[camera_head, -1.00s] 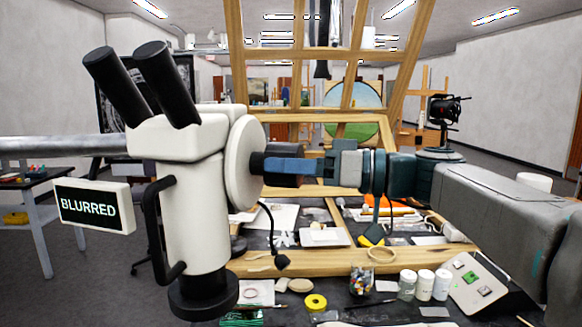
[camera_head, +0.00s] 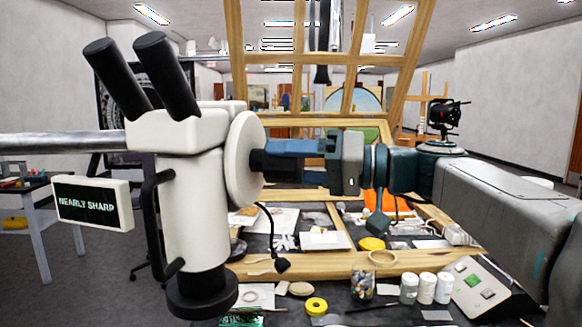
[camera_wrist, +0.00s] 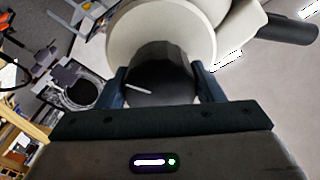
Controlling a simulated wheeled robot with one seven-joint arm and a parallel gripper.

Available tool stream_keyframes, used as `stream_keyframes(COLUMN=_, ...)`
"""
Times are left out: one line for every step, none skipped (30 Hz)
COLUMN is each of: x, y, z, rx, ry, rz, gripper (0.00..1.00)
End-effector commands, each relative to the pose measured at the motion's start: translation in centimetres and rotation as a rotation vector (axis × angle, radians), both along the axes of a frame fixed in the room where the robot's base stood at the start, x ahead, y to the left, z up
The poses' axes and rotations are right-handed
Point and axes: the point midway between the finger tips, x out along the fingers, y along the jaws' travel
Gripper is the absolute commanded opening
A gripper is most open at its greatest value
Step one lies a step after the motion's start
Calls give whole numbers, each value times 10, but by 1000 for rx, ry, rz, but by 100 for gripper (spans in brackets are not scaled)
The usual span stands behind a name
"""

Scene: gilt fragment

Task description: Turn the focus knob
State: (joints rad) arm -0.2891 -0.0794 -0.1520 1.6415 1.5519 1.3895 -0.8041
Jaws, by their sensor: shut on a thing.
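The white microscope (camera_head: 195,205) with black eyepieces stands at the left in the head view. Its dark focus knob (camera_head: 257,163) sticks out to the right from a round white disc (camera_head: 243,160). My gripper (camera_head: 290,160) reaches in from the right and is shut on the knob, partly hiding it. In the wrist view the black knob (camera_wrist: 160,75) lies between my two blue fingers, with a pale mark line on its face. A small display (camera_head: 93,204) on the microscope's left reads "NEARLY SHARP".
A workbench below holds a glass jar (camera_head: 362,281), several white bottles (camera_head: 426,287), a yellow tape roll (camera_head: 316,305) and a control panel with buttons (camera_head: 487,288). A wooden easel frame (camera_head: 240,60) stands close behind my gripper.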

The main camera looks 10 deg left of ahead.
Motion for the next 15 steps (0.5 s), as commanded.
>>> stream_keyframes(x=0, y=0, z=0, rx=1, ry=17, rz=-1, gripper=38)
stream_keyframes(x=0, y=0, z=0, rx=1, ry=29, rz=-2, gripper=38)
stream_keyframes(x=0, y=0, z=1, rx=2, ry=41, rz=-2, gripper=38)
stream_keyframes(x=0, y=0, z=1, rx=1, ry=49, rz=-1, gripper=38)
stream_keyframes(x=0, y=0, z=1, rx=2, ry=57, rz=-1, gripper=38)
stream_keyframes(x=0, y=0, z=1, rx=2, ry=64, rz=-1, gripper=38)
stream_keyframes(x=0, y=0, z=1, rx=2, ry=69, rz=-1, gripper=38)
stream_keyframes(x=0, y=0, z=1, rx=3, ry=73, rz=-1, gripper=38)
stream_keyframes(x=0, y=0, z=1, rx=3, ry=77, rz=-1, gripper=38)
stream_keyframes(x=0, y=0, z=1, rx=3, ry=79, rz=-1, gripper=38)
stream_keyframes(x=0, y=0, z=1, rx=3, ry=81, rz=-1, gripper=38)
stream_keyframes(x=0, y=0, z=1, rx=3, ry=82, rz=-1, gripper=38)
stream_keyframes(x=0, y=0, z=1, rx=3, ry=82, rz=-1, gripper=38)
stream_keyframes(x=0, y=0, z=1, rx=3, ry=82, rz=-1, gripper=38)
stream_keyframes(x=0, y=0, z=1, rx=3, ry=82, rz=-1, gripper=38)
